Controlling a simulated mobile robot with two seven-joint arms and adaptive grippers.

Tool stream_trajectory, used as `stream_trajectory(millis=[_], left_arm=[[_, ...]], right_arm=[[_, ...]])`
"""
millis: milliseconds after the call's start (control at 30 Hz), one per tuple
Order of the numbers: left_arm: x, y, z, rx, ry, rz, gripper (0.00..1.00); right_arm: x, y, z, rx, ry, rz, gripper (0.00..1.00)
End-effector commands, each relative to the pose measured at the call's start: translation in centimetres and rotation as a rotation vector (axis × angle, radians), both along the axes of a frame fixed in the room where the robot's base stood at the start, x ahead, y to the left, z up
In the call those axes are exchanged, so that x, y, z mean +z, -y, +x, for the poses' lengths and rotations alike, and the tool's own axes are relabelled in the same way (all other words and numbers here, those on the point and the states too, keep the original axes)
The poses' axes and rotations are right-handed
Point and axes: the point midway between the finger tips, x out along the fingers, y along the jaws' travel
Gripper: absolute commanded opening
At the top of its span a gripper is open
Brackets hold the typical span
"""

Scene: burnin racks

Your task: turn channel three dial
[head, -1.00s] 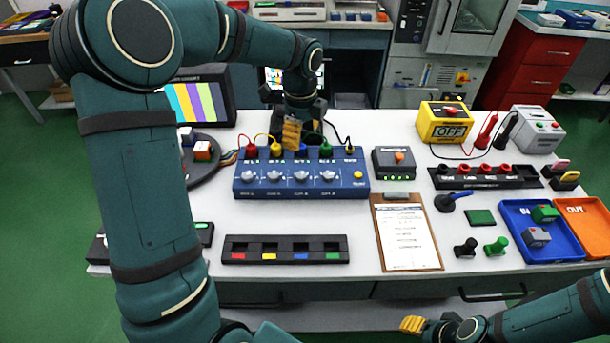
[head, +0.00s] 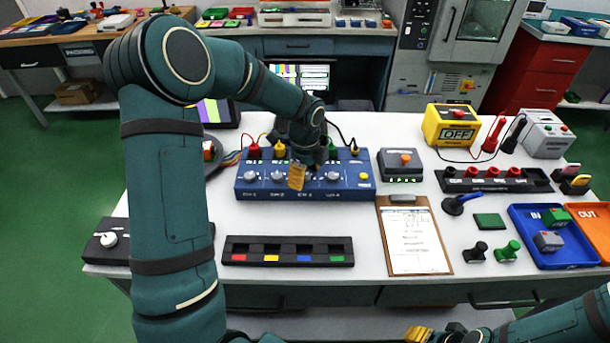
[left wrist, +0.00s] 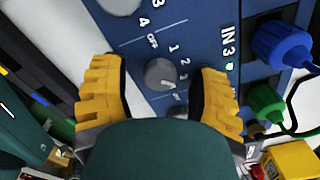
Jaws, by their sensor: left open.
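The blue channel box (head: 350,190) stands on the white table with a row of pale dials and coloured plugs. My left gripper (head: 297,177) is open over the third dial position and hides that dial in the head view. In the left wrist view a grey dial (left wrist: 158,73) sits between the open yellow fingers of my left gripper (left wrist: 160,70), with gaps on both sides. Printed numbers and OFF surround it, and the IN 3 label and blue plug (left wrist: 282,46) are at its right. My right gripper (head: 420,333) is partly visible at the bottom edge.
A black slotted tray (head: 288,251) lies in front. A yellow meter (head: 452,125) and a blue tray (head: 523,225) are farther right.

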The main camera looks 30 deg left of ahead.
Motion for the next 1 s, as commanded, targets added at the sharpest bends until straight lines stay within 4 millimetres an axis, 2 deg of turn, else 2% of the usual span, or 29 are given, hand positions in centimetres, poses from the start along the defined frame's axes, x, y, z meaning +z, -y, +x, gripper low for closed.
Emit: stream_trajectory(millis=[200,333,400,767,1000], left_arm=[[0.0,0.0,-0.01,0.0,0.0,0.0,0.63],[0.01,0.01,-0.01,0.0,0.0,0.0,0.18],[0.01,0.01,-0.01,0.0,0.0,0.0,0.0],[0.04,0.05,-0.01,0.032,-0.001,0.0,0.0],[0.08,0.06,-0.01,0.161,-0.001,0.0,0.0]], right_arm=[[0.02,0.0,0.02,0.0,0.001,0.0,0.47],[0.02,0.0,0.02,0.0,0.0,0.0,0.47],[0.02,0.0,0.02,0.0,0.0,0.0,0.47],[0.14,0.0,-0.01,0.0,0.0,0.0,0.47],[0.53,-0.01,-0.08,0.001,-0.002,0.0,0.47]])
